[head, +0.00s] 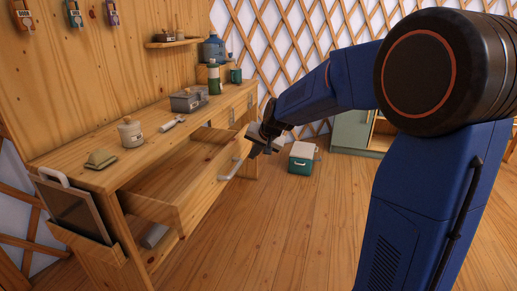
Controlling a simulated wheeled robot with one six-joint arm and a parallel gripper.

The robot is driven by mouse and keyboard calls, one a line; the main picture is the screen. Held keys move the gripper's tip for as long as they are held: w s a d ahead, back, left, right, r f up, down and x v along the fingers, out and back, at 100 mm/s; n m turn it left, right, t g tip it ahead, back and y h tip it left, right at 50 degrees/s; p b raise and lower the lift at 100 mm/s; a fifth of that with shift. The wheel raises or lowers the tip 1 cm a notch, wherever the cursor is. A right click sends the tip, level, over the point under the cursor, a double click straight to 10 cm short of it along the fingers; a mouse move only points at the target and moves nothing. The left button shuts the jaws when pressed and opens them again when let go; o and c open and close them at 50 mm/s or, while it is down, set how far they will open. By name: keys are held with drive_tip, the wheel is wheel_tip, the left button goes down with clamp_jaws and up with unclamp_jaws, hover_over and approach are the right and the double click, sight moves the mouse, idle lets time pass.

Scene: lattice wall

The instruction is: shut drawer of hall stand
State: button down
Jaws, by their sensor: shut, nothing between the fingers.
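The hall stand is a long wooden piece (82,156) along the left wall, with a flat top. A wide drawer (207,182) is pulled out below its top, and its inside shows from above. A pale bar handle (231,167) is on the drawer's front. My gripper (262,151) is shut and empty, close to the right end of the drawer front, to the right of the handle. I cannot tell whether it touches the drawer. The arm hides part of what is behind it.
On the top stand a lidded jar (130,132), a grey box (188,100) and a green flask (214,80). A framed board (72,208) leans in a holder at the left end. A teal-and-white box (301,159) sits on the floor. The floor before the drawer is clear.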

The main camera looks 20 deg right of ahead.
drive_tip(key=shift+w+a+r, duration=0.1)
drive_tip(key=shift+w+a, duration=0.4)
drive_tip(key=shift+a, duration=0.25)
drive_tip(key=shift+w+a+r, duration=0.1)
drive_tip(key=shift+w+a, duration=0.4)
drive_tip(key=shift+a, duration=0.25)
drive_tip(key=w+a, duration=0.4)
drive_tip(key=a, duration=0.1)
drive_tip(key=w+a, duration=0.3)
drive_tip(key=a, duration=0.2)
drive_tip(key=w+a, duration=0.4)
drive_tip(key=a, duration=0.2)
drive_tip(key=shift+w+f, duration=0.1)
drive_tip(key=shift+w, duration=0.2)
drive_tip(key=shift+w+a, duration=0.25)
drive_tip(key=shift+a, duration=0.05)
drive_tip(key=shift+r, duration=0.2)
